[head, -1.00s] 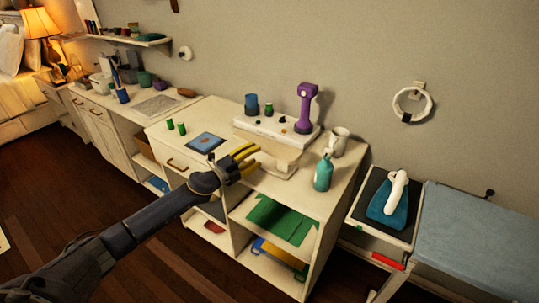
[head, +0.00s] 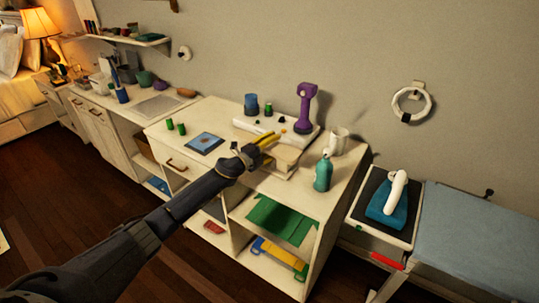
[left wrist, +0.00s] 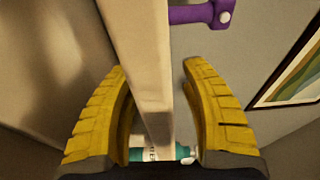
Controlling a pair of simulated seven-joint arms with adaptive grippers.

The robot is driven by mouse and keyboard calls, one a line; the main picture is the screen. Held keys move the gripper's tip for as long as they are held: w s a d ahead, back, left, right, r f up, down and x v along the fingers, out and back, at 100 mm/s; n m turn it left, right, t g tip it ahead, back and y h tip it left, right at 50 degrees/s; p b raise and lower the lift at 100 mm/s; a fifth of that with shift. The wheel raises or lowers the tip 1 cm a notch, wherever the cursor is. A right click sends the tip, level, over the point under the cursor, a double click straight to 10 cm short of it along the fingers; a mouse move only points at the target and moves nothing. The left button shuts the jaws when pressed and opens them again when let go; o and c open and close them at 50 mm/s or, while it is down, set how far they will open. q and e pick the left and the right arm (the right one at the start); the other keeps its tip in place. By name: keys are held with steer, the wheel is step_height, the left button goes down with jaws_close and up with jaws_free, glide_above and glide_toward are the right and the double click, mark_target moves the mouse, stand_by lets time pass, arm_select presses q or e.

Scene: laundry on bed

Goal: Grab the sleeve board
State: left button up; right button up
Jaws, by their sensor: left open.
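The sleeve board (head: 286,158) is a pale, narrow board on top of the white cabinet, in front of a long white stand. My left gripper (head: 266,139) has yellow fingers and is at the board's left part, hiding some of it. In the left wrist view, a long pale bar, which looks like the sleeve board (left wrist: 148,50), runs between the two open fingers of my left gripper (left wrist: 155,65). A gap shows on the right side, so the fingers are not closed on it. My right gripper is in neither view.
A purple handheld device (head: 304,105) stands behind the board. A teal bottle (head: 323,174) and a white mug (head: 339,140) are to its right. A blue tablet-like item (head: 205,143) lies to the left.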

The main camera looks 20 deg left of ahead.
arm_select(q)
steer(key=shift+w+d, duration=0.25)
steer(key=shift+w, duration=0.2)
steer(key=shift+c, duration=0.5)
jaws_close()
